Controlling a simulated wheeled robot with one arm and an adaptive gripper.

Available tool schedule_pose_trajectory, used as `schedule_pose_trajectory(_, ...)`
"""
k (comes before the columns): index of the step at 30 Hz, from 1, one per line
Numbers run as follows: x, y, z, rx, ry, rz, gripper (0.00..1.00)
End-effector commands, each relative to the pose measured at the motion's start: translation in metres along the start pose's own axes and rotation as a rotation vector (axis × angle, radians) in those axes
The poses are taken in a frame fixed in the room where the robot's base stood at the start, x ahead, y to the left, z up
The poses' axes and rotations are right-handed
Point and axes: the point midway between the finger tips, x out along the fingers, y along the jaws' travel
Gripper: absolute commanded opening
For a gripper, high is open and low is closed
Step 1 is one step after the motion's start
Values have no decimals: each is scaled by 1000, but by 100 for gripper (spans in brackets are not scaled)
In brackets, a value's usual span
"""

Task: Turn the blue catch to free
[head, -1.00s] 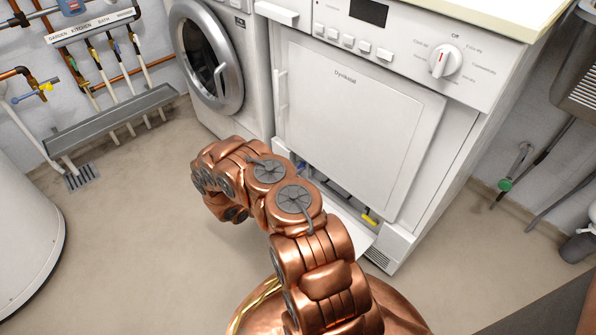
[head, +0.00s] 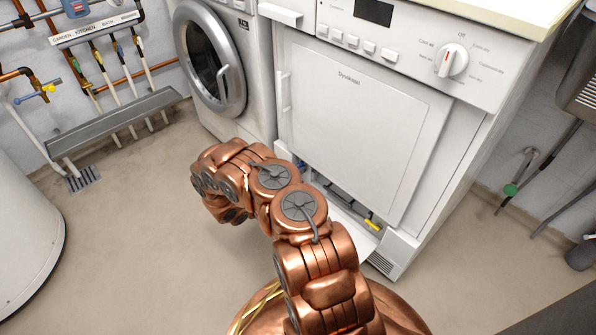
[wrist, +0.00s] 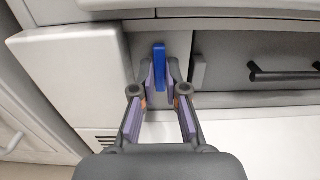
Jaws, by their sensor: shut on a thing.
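The blue catch (wrist: 160,66) stands about upright in the wrist view, on a light grey plate in the low recess of the dryer. My gripper (wrist: 161,80) is shut on it, with one finger pad on each side; its lower part is between the pads. In the head view only a small bit of blue (head: 301,163) shows at the left end of the recess, and my arm hides the gripper's fingers.
The dryer's lowered flap (head: 345,229) lies below the recess. A yellow catch (head: 373,224) is at the recess's right end. A black bar handle (wrist: 283,73) sits right of the blue catch. A washing machine (head: 213,65) stands to the left; floor there is clear.

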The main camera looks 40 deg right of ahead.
Motion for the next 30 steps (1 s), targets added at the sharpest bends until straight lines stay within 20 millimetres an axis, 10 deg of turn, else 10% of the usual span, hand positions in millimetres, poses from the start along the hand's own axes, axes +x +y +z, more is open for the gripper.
schedule_pose_trajectory(12, 0, 0, -1, -9, 2, 0, 0)
schedule_pose_trajectory(20, 0, 0, 0, -7, 1, 0, 37)
schedule_pose_trajectory(30, 0, 0, 0, 9, 0, 1, 38)
